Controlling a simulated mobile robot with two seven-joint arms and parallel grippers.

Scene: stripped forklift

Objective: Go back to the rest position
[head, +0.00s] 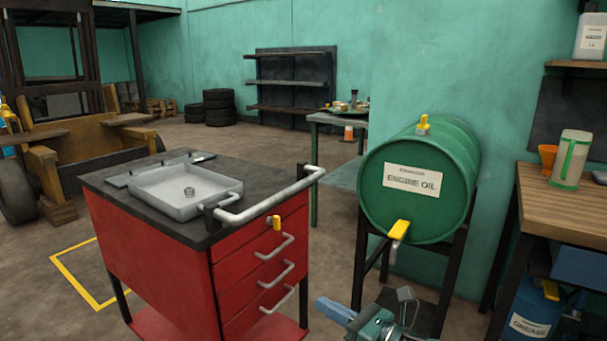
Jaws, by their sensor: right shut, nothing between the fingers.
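My right gripper (403,302) shows at the bottom edge, right of the red tool cart (158,265) and in front of the green engine oil drum (425,190). Its jaws are shut with nothing between them, and it looks clear of the cart and drum. Part of it is cut off by the picture edge. My left gripper is not in view.
The cart's grey handle (270,205) juts toward the drum. The drum rests on a dark stand and has a yellow-handled tap (398,231). A wooden workbench (560,212) with a measuring jug (571,160) and an orange funnel (548,158) stands at right. The stripped forklift (85,140) is at left.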

